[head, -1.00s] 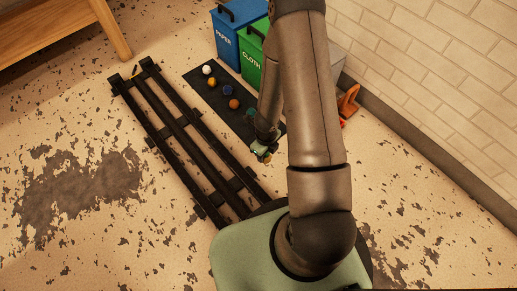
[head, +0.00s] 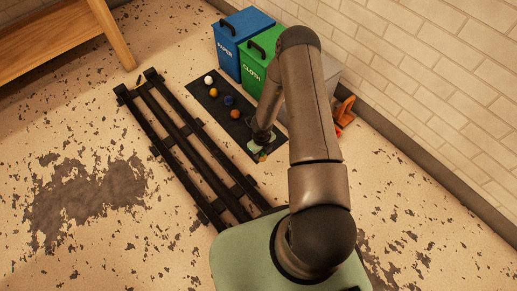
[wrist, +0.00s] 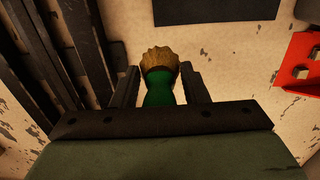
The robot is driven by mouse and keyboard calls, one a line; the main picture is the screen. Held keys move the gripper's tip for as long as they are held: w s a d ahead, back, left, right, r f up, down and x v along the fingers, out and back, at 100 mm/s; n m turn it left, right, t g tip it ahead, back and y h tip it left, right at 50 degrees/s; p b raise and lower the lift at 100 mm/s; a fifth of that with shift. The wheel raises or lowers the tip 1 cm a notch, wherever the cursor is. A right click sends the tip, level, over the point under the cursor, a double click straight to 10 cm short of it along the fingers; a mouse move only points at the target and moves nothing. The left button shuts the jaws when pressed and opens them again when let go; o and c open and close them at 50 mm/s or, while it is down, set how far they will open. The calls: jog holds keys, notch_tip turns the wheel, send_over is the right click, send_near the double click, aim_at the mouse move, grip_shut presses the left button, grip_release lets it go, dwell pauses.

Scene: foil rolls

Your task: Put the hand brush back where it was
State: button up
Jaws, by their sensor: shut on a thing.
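The hand brush (wrist: 159,58) has a green handle and tan bristles. In the wrist view it stands between the two dark fingers of my gripper (wrist: 158,84), bristles pointing away from the palm. My gripper is shut on its green part. In the head view my gripper (head: 258,152) is low, by the near end of the dark mat (head: 222,102), with a small yellowish bit showing at its tip. My arm hides part of this area. I cannot tell whether the brush touches anything below.
Several small balls, one of them white (head: 208,80), sit on the mat. A blue PAPER bin (head: 228,55) and a green CLOTH bin (head: 252,78) stand behind it. A black rail frame (head: 180,135) lies left. A red-orange object (head: 344,112) is right. The left floor is clear.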

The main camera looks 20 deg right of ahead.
jog(key=w+f+b, duration=0.2)
jog(key=f, duration=0.1)
jog(key=w+f+b, duration=0.1)
jog(key=shift+w+d+f, duration=0.2)
jog(key=shift+w+f, duration=0.1)
jog(key=shift+f, duration=0.1)
jog(key=shift+w+f+b, duration=0.3)
jog(key=shift+w+f, duration=0.3)
jog(key=shift+w+f+b, duration=0.1)
jog(key=shift+f+b, duration=0.5)
jog(key=shift+f, duration=0.85)
jog(key=shift+f, duration=0.2)
jog(key=o, duration=1)
jog(key=shift+c, duration=0.2)
jog(key=shift+r, duration=0.15)
